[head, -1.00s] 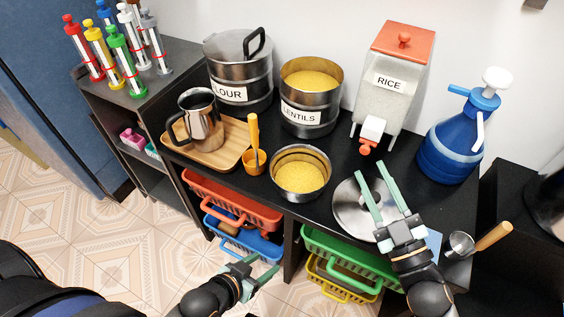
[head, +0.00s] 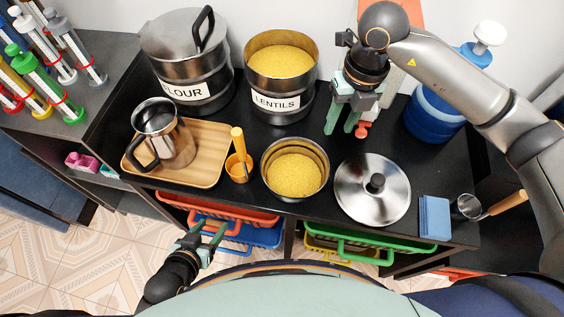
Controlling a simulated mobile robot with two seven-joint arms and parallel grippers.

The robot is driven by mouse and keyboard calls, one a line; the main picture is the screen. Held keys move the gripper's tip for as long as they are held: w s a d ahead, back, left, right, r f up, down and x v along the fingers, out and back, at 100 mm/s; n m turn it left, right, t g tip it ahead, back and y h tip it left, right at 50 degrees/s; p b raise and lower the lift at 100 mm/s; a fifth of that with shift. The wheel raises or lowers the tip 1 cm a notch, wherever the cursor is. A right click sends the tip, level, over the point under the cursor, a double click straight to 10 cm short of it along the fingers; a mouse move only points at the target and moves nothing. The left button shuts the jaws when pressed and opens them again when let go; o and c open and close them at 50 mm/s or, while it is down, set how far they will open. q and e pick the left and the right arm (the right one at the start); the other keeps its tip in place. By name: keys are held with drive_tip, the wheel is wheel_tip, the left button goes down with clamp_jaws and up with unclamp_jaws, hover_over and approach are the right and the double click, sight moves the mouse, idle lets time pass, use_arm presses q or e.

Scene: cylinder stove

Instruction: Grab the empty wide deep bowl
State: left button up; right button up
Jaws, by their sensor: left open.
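No empty wide deep bowl shows in view. The only bowl-like vessel is a round metal one (head: 268,182) on the black counter, and it holds yellow lentils. My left gripper (head: 208,231) is open and empty, low in front of the counter near the pull-out baskets. My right gripper (head: 342,128) is raised at the back of the counter, in front of the rice dispenser (head: 404,14). Its two green fingers point down with a gap between them and nothing visible in it. The arm hides most of the dispenser.
A metal lid (head: 362,205) lies right of the lentil vessel. Flour (head: 185,60) and lentil (head: 279,97) canisters stand behind. A wooden tray (head: 213,150) bears a metal pitcher (head: 165,135). A blue jug (head: 432,115), blue sponge-like block (head: 434,217) and ladle (head: 490,206) are right.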

hover_over(327, 158)
wheel_tip(327, 158, down, 6)
drive_tip(key=f, duration=0.1)
wheel_tip(327, 158, down, 5)
drive_tip(key=shift+f, duration=0.1)
clamp_jaws()
idle(0.4)
drive_tip(key=shift+w, duration=0.1)
idle(1.1)
